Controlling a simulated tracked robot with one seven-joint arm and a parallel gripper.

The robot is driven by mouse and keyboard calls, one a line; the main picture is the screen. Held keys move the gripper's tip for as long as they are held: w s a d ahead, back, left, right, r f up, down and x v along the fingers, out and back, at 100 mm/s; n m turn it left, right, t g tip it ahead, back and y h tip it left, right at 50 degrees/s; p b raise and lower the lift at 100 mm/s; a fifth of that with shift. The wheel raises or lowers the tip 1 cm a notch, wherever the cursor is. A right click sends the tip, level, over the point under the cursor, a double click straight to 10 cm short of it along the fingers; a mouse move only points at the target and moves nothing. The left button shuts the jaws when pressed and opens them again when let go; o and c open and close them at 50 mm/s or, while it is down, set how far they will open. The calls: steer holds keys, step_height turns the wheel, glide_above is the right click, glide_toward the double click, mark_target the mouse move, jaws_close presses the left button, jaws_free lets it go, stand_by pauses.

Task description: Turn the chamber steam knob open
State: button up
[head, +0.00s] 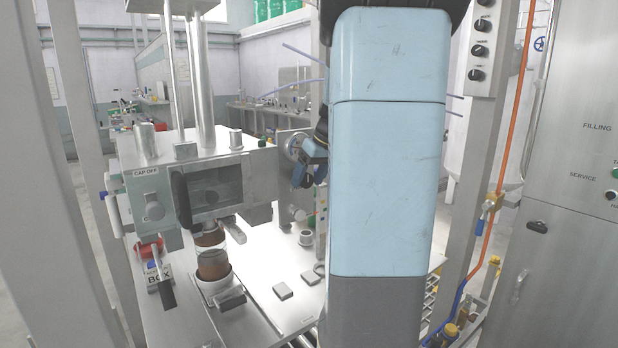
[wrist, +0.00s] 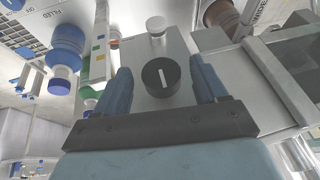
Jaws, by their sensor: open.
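A round black knob (wrist: 161,77) with a white pointer line shows in the wrist view, on the face of a grey box (wrist: 150,52). The pointer line stands nearly upright in that picture. No label on the knob can be read, so I cannot tell by name that it is the chamber steam knob. My gripper (wrist: 160,68) is open, its two blue fingers to the left and right of the knob with visible gaps on both sides. How far the fingertips are from the box face is unclear. In the head view my arm covers the middle, and I cannot make out this knob.
Blue-topped fittings (wrist: 66,50) are at left. In the head view, a CAP OFF box (head: 150,205) and a brown-filled container (head: 212,262) stand left, and a steel cabinet (head: 570,240) right.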

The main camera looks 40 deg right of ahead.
steer(key=c, duration=1.1)
steer(key=shift+o, duration=0.2)
steer(key=shift+d+y, duration=0.1)
steer(key=shift+y, duration=0.6)
steer(key=o, duration=1.1)
steer(key=shift+c, duration=0.2)
steer(key=v, duration=1.3)
steer(key=shift+s+r, duration=0.2)
steer(key=shift+r, duration=0.05)
steer(key=shift+d, duration=0.1)
